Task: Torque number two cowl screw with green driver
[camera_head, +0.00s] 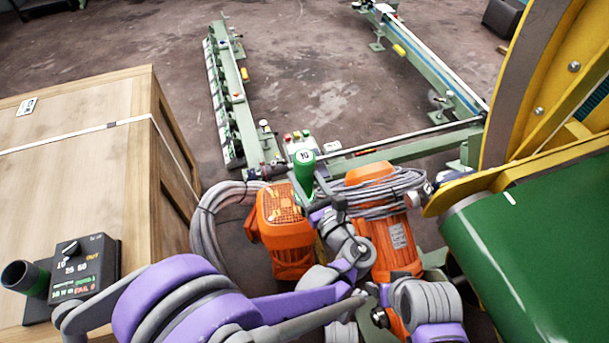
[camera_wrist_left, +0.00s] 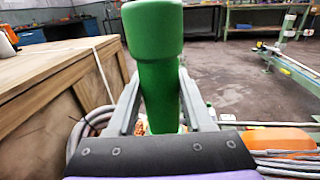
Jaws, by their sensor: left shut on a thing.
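The green driver (camera_head: 304,172) has a thick green handle with a white mark on its round end, and stands roughly upright. My left gripper (camera_head: 323,202) is shut on it, above the orange motors. In the left wrist view the driver (camera_wrist_left: 158,92) stands between the two grey fingers of the left gripper (camera_wrist_left: 160,112); its lower end is hidden. Bolt heads (camera_head: 574,66) show on the yellow ring frame (camera_head: 537,75) at the right. I cannot tell which screw is number two. My right arm shows at the bottom, but I cannot make out its gripper.
Orange motors (camera_head: 284,222) (camera_head: 396,248) with coiled grey cable lie below the driver. A wooden crate (camera_head: 75,125) at left carries a black dial box (camera_head: 85,268) with a tube. A green curved panel (camera_head: 545,250) fills the right. Green rails (camera_head: 228,95) cross the floor behind.

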